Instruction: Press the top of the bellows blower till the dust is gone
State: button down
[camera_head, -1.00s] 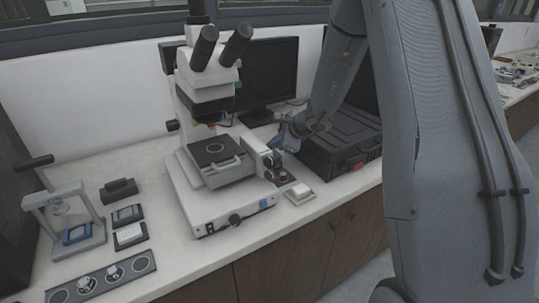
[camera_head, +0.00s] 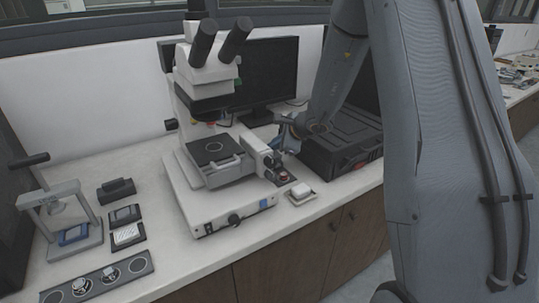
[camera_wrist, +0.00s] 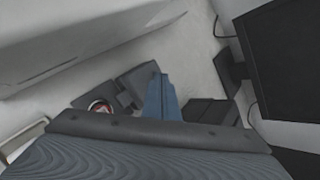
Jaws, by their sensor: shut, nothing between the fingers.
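A round red top (camera_wrist: 100,107) also shows in the wrist view, left of my gripper. My gripper (camera_wrist: 160,97) shows its blue fingers shut together, with nothing between them. In the head view my gripper is small and partly hidden near the microscope's right side. It appears apart from the red top. No dust can be made out.
The white microscope (camera_head: 215,120) stands mid-bench, with a dark case (camera_head: 340,145) to its right and a monitor (camera_head: 268,75) behind. A lever press (camera_head: 62,215) stands at the left.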

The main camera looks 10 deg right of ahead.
jog(key=shift+f+b, duration=0.8)
jog(key=shift+b, duration=0.15)
dwell(0.9)
jog(key=shift+r, duration=0.1)
jog(key=shift+r+p, duration=0.85)
jog(key=shift+r, duration=0.3)
jog(key=shift+r+p, duration=1.75)
jog(key=shift+r, duration=0.8)
dwell(0.8)
